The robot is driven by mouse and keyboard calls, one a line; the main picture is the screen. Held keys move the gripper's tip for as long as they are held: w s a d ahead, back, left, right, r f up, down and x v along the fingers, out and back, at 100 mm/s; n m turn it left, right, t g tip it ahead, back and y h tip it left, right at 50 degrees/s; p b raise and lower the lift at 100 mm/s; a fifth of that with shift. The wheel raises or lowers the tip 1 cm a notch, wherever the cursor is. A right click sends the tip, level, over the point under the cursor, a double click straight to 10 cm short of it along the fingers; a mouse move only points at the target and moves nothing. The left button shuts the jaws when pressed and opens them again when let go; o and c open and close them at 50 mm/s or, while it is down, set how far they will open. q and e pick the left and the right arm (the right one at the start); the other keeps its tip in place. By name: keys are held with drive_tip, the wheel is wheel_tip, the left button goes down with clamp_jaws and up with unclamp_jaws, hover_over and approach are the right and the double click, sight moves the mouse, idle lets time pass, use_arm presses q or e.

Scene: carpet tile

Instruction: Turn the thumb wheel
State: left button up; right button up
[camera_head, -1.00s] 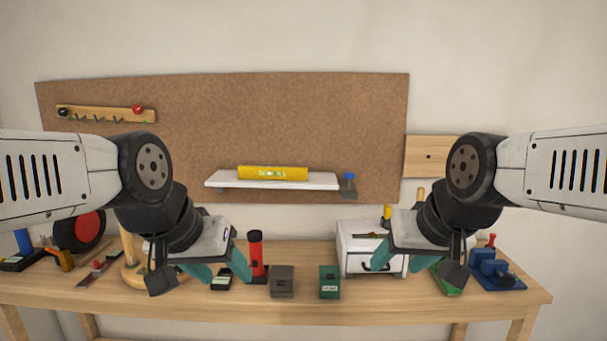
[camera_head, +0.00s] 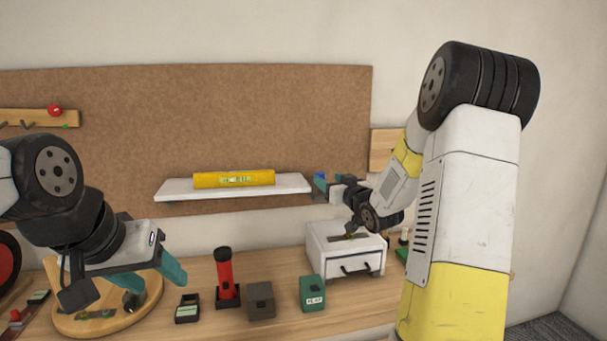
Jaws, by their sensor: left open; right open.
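A small blue and dark fitting (camera_head: 319,178) sits at the right end of the white wall shelf; it may be the thumb wheel, but it is small and partly covered. My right gripper (camera_head: 322,186) has its teal fingers at this fitting, open. I cannot tell whether they touch it. My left gripper (camera_head: 150,284) is open and empty, above the round wooden base on the left of the bench.
The white shelf (camera_head: 228,190) carries a yellow level (camera_head: 233,179). On the bench (camera_head: 225,325) stand a red flashlight (camera_head: 224,275), a dark box (camera_head: 261,301), a green box (camera_head: 312,293) and a white drawer box (camera_head: 340,256), below my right forearm.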

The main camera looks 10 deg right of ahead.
sight(322, 175)
drive_tip(key=w, duration=0.2)
drive_tip(key=w+a, duration=0.1)
drive_tip(key=w, duration=0.4)
drive_tip(key=shift+a, duration=0.25)
clamp_jaws()
